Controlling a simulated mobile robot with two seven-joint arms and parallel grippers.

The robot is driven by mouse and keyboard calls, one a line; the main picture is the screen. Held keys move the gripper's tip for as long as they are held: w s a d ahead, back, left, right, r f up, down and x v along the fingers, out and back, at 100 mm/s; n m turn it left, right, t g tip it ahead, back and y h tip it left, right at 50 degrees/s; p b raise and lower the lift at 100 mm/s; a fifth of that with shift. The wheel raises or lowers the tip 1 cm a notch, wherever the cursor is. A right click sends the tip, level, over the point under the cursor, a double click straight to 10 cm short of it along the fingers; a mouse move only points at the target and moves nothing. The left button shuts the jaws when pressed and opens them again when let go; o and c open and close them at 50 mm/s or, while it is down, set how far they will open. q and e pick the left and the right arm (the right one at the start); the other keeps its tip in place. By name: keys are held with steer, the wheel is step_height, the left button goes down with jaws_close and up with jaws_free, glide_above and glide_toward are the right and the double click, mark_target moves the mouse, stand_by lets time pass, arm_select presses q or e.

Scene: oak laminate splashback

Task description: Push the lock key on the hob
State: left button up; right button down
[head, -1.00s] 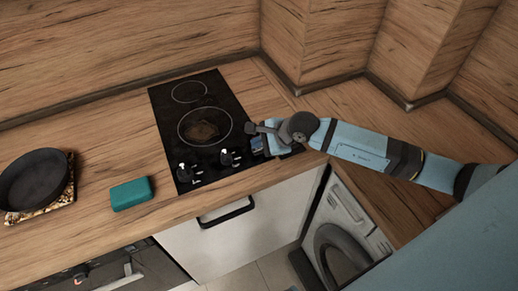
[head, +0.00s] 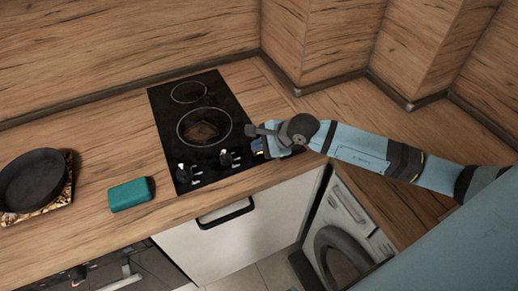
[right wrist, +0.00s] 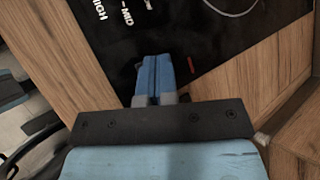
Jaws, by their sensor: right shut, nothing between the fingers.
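The black hob (head: 217,92) is set in the wooden worktop, with two ringed cooking zones and two knobs near its front edge. It also shows in the right wrist view (right wrist: 205,40). My right gripper (head: 257,146) is over the hob's front right corner. In the right wrist view its blue fingers (right wrist: 154,64) are shut together and empty. A small red mark (right wrist: 191,65) on the hob lies just right of the fingertips. I cannot tell whether it is the lock key, or whether the fingers touch the glass. My left gripper is not in view.
A teal box (head: 131,194) lies on the worktop left of the hob. A dark pan (head: 33,178) stands farther left on a patterned mat. The hob knobs (head: 227,158) are left of my gripper. A washing machine (head: 347,240) is below the counter.

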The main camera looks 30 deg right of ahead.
mark_target(259, 152)
steer(key=shift+r, duration=0.6)
step_height(259, 152, up, 6)
steer(key=p, duration=0.3)
stand_by(0.6)
